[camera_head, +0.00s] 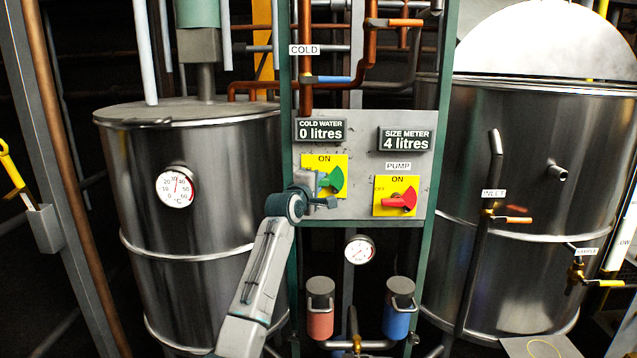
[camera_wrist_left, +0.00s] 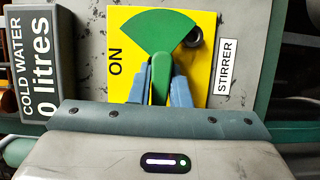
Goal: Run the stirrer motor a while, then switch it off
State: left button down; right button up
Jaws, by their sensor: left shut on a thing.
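The stirrer switch is a green knob (camera_head: 333,181) on a yellow plate (camera_head: 340,161) on the grey panel. In the left wrist view the green knob (camera_wrist_left: 158,75) has a fan-shaped end and a straight handle, with a STIRRER label (camera_wrist_left: 227,66) beside it. My left gripper (camera_head: 318,190) is shut on the handle, one blue-grey finger on each side; the fingers also show in the left wrist view (camera_wrist_left: 160,88). In the head view the handle points left, not up at the word ON. The plate's left part is hidden by the gripper. My right gripper is not in view.
A red pump switch (camera_head: 397,202) sits close by at lower right. Displays read cold water 0 litres (camera_head: 320,130) and size meter 4 litres (camera_head: 406,140). Steel tanks stand left (camera_head: 229,190) and right (camera_head: 545,180). A round gauge (camera_head: 360,249) hangs below the panel.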

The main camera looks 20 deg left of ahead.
pick_arm(q)
jog(key=m+g+p, duration=0.1)
jog(key=p, duration=0.1)
jog(key=r+m+p, duration=0.1)
jog(key=m+p, duration=0.1)
jog(key=shift+m+g, duration=0.3)
jog(key=shift+g, duration=0.1)
jog(key=m+p, duration=0.1)
jog(key=m+g+y+p, duration=0.1)
jog(key=m+p, duration=0.1)
jog(key=shift+d+r+y+p, duration=0.2)
jog(key=shift+d+y+p, duration=0.05)
jog(key=shift+y+p, duration=0.15)
jog(key=shift+w+d+m+g+y+p, duration=0.15)
jog(key=shift+m+g+y+p, duration=0.45)
jog(key=shift+m, duration=0.6)
jog(key=shift+d+m+p, duration=0.15)
jog(key=shift+m+p, duration=0.2)
jog(key=shift+m, duration=0.25)
jog(key=shift+d+m+g+y, duration=0.25)
jog(key=shift+m+g+y, duration=0.35)
jog(key=shift+m+y, duration=0.75)
jog(key=shift+m, duration=0.25)
jog(key=c, duration=1.4)
grip_release()
jog(key=shift+w, duration=0.1)
jog(key=shift+o, duration=0.2)
